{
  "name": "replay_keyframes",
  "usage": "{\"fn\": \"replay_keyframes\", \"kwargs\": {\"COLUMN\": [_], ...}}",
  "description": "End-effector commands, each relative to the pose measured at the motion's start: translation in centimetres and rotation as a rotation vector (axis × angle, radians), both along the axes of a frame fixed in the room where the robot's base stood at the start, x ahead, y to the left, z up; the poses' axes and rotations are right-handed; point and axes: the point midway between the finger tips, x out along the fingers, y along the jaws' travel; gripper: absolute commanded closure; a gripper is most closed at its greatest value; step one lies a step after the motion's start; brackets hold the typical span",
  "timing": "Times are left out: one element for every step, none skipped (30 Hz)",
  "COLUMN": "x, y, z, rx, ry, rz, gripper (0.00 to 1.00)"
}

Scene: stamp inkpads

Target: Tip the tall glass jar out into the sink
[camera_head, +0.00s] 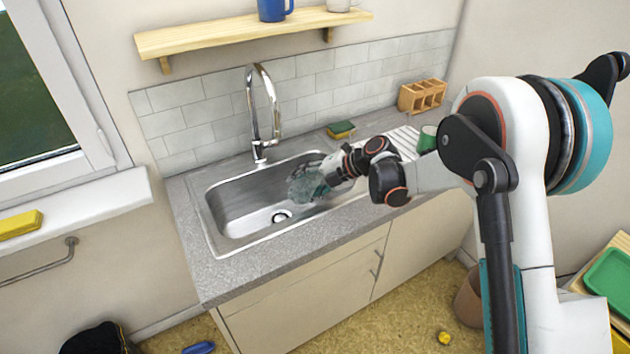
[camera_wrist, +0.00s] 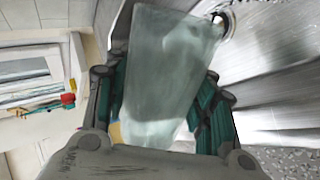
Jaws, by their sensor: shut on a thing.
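The tall glass jar (camera_head: 306,187) is clear and slightly greenish. My gripper (camera_head: 328,172) is shut on it and holds it over the sink (camera_head: 238,205). In the wrist view the jar (camera_wrist: 168,65) runs between the two fingers of my gripper (camera_wrist: 163,110), with its far end toward the drain. In the head view the jar looks tilted, lying well over toward the left. I cannot tell whether anything is inside it or coming out. The sink's drain (camera_head: 281,216) shows just below and left of the jar.
A chrome tap (camera_head: 273,108) rises behind the basin. A sponge (camera_head: 341,130) lies behind the sink's right end. A green cup (camera_head: 427,139) and a wooden compartment box (camera_head: 422,96) stand to the right. A shelf (camera_head: 240,36) hangs above.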

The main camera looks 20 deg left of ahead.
Motion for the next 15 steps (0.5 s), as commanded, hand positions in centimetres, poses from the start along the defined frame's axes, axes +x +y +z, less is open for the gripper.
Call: {"fn": "replay_keyframes", "kwargs": {"x": [0.06, 0.08, 0.09, 0.10, 0.11, 0.12, 0.13, 0.14, 0.15, 0.16, 0.17, 0.20, 0.23, 0.26, 0.31], "y": [0.00, 0.00, 0.00, 0.01, 0.00, 0.00, 0.01, 0.01, 0.00, 0.00, 0.00, 0.00, 0.00, 0.00, -0.01], "z": [0.07, 0.08, 0.12, 0.14, 0.16, 0.20, 0.22, 0.24, 0.28, 0.30, 0.32, 0.36, 0.38, 0.42, 0.46], "rx": [0.001, 0.001, 0.001, 0.001, 0.001, 0.001, 0.001, 0.000, 0.000, 0.000, -0.001, -0.001, -0.001, -0.001, -0.001], "ry": [0.006, 0.009, 0.014, 0.017, 0.021, 0.026, 0.030, 0.034, 0.039, 0.042, 0.046, 0.051, 0.056, 0.062, 0.073], "rz": [-0.001, 0.000, 0.000, 0.000, 0.000, 0.000, 0.000, 0.000, 0.000, 0.000, 0.000, 0.000, 0.000, 0.000, 0.000], "gripper": [0.83, 0.83, 0.83, 0.83, 0.83, 0.83, 0.83, 0.83, 0.83, 0.83, 0.83, 0.83, 0.83, 0.83, 0.83]}}
